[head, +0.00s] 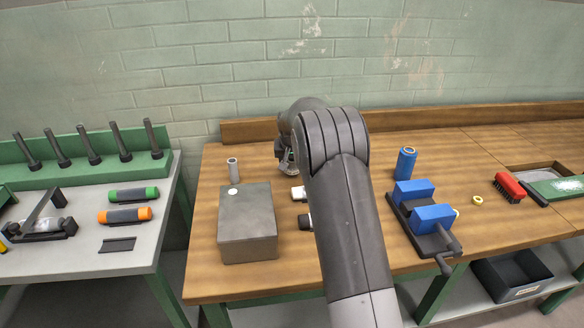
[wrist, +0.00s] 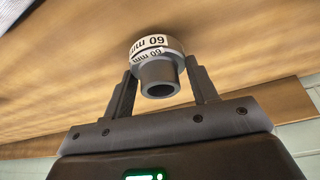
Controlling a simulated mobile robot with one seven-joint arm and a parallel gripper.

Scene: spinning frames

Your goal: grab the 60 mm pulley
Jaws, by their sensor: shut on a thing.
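The 60 mm pulley (wrist: 158,68) is a grey stepped cylinder with a white band printed "60 mm", seen in the wrist view. Its narrower hub with a dark bore faces my wrist camera. My gripper (wrist: 162,80) has one finger on each side of the pulley and is shut on it. The wooden bench top lies behind the pulley; I cannot tell whether the pulley touches it. In the head view my gripper (head: 287,164) is at the back of the bench, partly covered by my arm, and the pulley cannot be made out.
A grey block (head: 248,232) stands left of my arm, with a grey cylinder (head: 233,170) behind it. Small white-and-dark parts (head: 299,194) sit beside my arm.

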